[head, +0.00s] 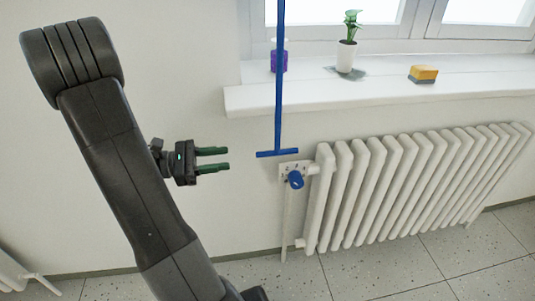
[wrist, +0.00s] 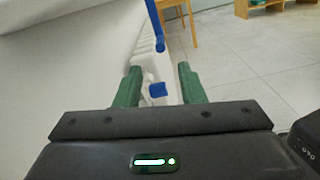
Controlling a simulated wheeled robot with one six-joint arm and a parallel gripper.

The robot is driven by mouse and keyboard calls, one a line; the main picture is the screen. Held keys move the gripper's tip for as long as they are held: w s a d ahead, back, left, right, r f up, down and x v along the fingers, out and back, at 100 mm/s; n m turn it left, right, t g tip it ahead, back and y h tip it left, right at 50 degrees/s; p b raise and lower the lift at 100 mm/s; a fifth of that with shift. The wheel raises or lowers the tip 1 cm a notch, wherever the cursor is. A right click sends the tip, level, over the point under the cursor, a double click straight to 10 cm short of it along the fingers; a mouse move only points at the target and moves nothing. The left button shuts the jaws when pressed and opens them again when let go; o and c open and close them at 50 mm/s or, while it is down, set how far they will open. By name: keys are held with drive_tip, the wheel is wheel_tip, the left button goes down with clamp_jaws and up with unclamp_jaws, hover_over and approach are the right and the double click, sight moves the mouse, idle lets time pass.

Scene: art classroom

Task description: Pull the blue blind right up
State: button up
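A blue pull strap (head: 279,85) hangs down in front of the window sill and ends in a blue crossbar handle (head: 277,153). The blind itself is above the head view and out of sight. My gripper (head: 228,161) is left of the handle, at about the same height in the picture, with its two green fingers apart and nothing between them. In the wrist view the fingers (wrist: 156,80) are also apart. There the blue strap (wrist: 156,22) and the handle (wrist: 161,45) show beyond the fingertips, near the top.
A white radiator (head: 415,190) with a blue valve knob (head: 296,180) stands below the sill (head: 300,98). A potted plant (head: 346,55), a purple bottle (head: 280,62) and a yellow sponge (head: 424,73) are on the sill. A wooden chair (wrist: 181,22) stands beyond.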

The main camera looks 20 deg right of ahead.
sight(274, 153)
drive_tip(key=b+x, duration=0.1)
drive_tip(key=x, duration=1.2)
drive_tip(key=shift+w, duration=0.1)
clamp_jaws()
